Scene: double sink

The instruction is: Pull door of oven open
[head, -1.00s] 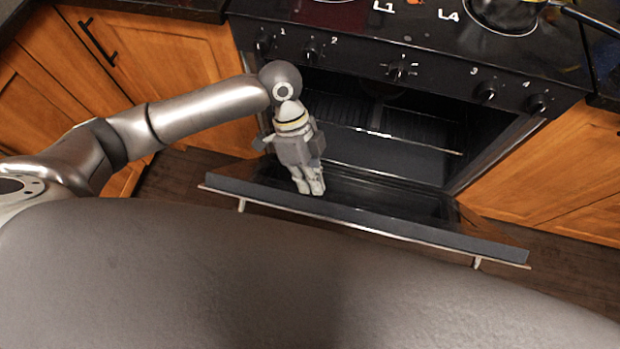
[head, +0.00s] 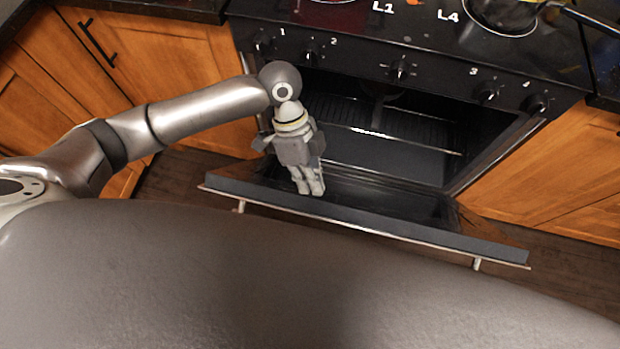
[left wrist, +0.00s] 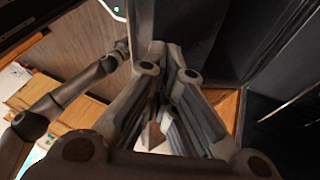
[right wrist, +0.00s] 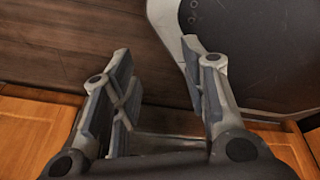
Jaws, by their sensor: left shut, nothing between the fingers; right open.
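The oven (head: 395,150) stands open in the head view, with its racks and dark inside showing. Its door (head: 370,218) is tilted well down and outward, with the handle bar (head: 350,230) along its outer top edge. My left gripper (head: 312,190) is at the inner side of the door, near its upper edge and left end; its fingers are shut and empty. In the left wrist view, the shut fingers (left wrist: 168,60) are close to a dark panel. My right gripper (right wrist: 155,65) is open and empty in the right wrist view. It is not seen in the head view.
Wooden cabinets (head: 165,75) flank the oven on the left and wooden fronts (head: 560,180) on the right. A pan (head: 505,14) sits on the hob above. My own body covers the lower part of the head view. Wood floor shows under the right gripper.

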